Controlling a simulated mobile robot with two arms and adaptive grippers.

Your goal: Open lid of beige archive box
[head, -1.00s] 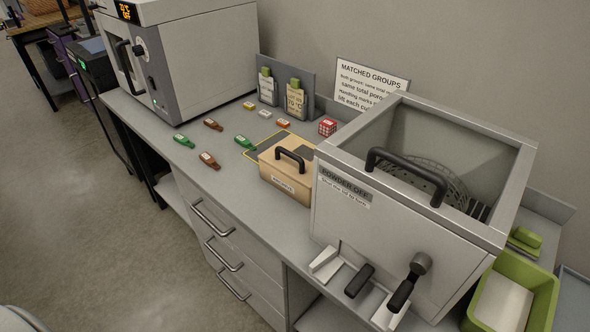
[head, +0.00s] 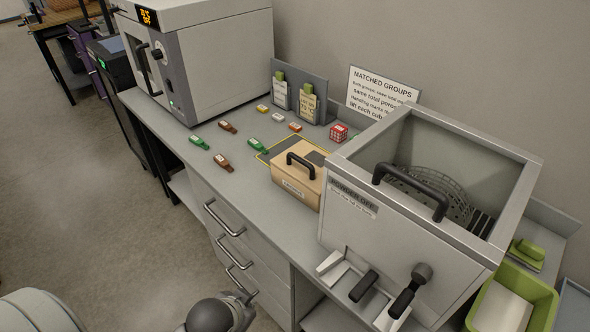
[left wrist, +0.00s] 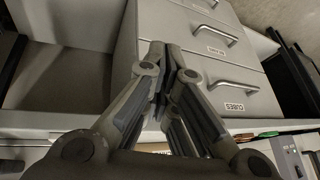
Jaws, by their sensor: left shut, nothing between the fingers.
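The beige archive box (head: 294,194) stands on the grey bench, left of the large open-topped grey unit. Its lid (head: 318,174) sits closed on top, with a black arched handle (head: 300,160). A label is on the box's front. My left gripper (head: 243,298) is at the bottom of the head view, low in front of the drawers and well below the box. In the left wrist view its fingers (left wrist: 167,52) are together and empty, facing the drawer fronts. My right gripper is not in view.
The open-topped grey unit (head: 365,233) with a black handle stands close right of the box. Several red, green and brown tagged items lie left of it. An oven (head: 205,60) stands behind. Drawer handles (head: 224,220) stick out below the bench edge. Floor space is open at left.

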